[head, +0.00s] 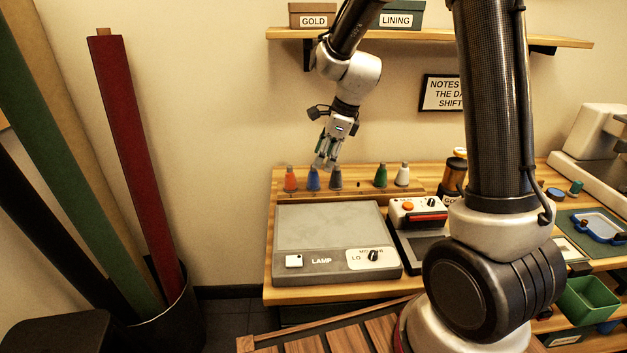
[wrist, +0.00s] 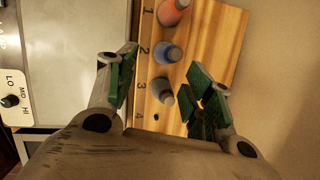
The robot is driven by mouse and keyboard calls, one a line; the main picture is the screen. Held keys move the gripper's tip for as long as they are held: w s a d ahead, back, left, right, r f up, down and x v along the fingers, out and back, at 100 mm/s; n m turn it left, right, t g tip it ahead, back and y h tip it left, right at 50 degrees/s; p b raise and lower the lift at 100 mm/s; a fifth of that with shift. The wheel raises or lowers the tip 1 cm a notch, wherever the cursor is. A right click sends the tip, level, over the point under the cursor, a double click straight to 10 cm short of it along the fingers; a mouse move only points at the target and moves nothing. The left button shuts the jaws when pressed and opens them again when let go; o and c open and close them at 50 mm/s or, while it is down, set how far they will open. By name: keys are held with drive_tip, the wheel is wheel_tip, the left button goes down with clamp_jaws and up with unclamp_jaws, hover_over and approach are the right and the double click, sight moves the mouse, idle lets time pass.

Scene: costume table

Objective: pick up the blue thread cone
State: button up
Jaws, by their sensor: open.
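The blue thread cone (head: 313,179) stands upright in the rack at the back of the table, between an orange-red cone (head: 290,180) and a dark grey cone (head: 336,178). In the wrist view the blue cone (wrist: 168,53) sits by the number 2, with the grey cone (wrist: 161,91) by the number 3. My gripper (head: 325,160) is open and empty, pointing down just above the blue and grey cones. In the wrist view its green-padded fingers (wrist: 163,62) lie on either side of the row, with the blue cone near the line between their tips.
A green cone (head: 381,175) and a white cone (head: 403,175) stand farther right in the rack (wrist: 205,30). An empty hole shows by number 4. A grey lamp box (head: 330,226) stands in front of the rack. A control box (head: 417,210) is to its right. The wall is close behind.

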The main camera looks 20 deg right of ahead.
sight(314, 171)
drive_tip(key=w+f+m, duration=0.1)
drive_tip(key=f+m, duration=0.1)
drive_tip(key=w+a+f+m, duration=0.1)
drive_tip(key=f+m, duration=0.1)
drive_tip(key=w+a+f+m+t, duration=0.1)
drive_tip(key=f, duration=0.1)
drive_tip(key=shift+w+f+m, duration=0.25)
drive_tip(key=shift+m, duration=0.15)
drive_tip(key=c, duration=1)
